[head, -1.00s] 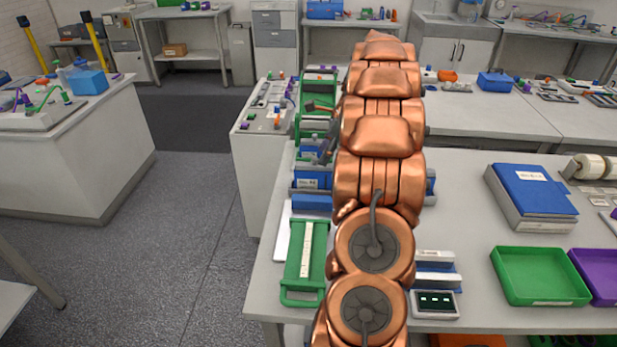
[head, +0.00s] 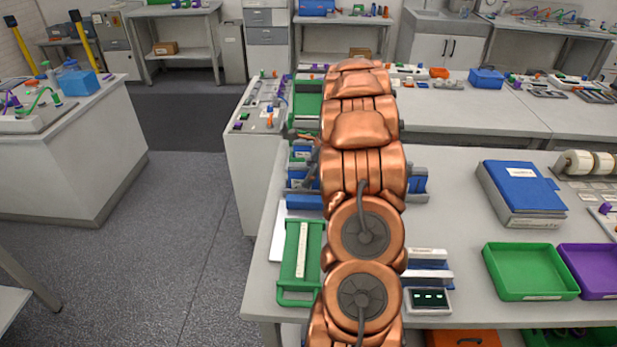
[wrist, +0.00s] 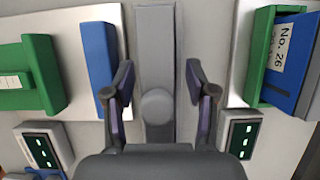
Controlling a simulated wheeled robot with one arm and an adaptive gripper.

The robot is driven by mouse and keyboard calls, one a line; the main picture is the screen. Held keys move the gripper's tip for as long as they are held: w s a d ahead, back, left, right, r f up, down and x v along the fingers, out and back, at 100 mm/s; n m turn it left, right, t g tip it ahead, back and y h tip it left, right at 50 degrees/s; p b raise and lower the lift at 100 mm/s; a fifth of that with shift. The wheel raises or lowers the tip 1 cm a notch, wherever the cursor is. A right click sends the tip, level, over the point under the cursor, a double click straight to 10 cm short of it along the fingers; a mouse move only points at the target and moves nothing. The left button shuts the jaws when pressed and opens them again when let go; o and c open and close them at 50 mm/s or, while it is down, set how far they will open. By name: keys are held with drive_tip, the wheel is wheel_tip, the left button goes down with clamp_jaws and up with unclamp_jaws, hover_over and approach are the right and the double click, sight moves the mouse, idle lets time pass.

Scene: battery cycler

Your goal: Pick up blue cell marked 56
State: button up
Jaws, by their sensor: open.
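My gripper (wrist: 158,72) is open and empty in the wrist view, its two dark fingers apart on either side of a grey upright bar with a round knob (wrist: 157,105). A blue block (wrist: 98,68) stands just left of the left finger, with no readable mark. A blue cell labelled No. 26 (wrist: 292,62) sits in a green holder (wrist: 258,55) at the right. I read no 56 on any cell. In the head view my arm hides the gripper; blue blocks (head: 304,202) show left of the arm, their labels too small to read.
A green frame (head: 289,265) lies at the bench's left edge. A small display unit (head: 429,301) stands right of my arm. A green tray (head: 530,272), a purple tray (head: 592,268) and a blue binder (head: 523,187) are further right, with clear bench between.

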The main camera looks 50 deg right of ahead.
drive_tip(key=shift+f, duration=0.15)
clamp_jaws()
idle(0.4)
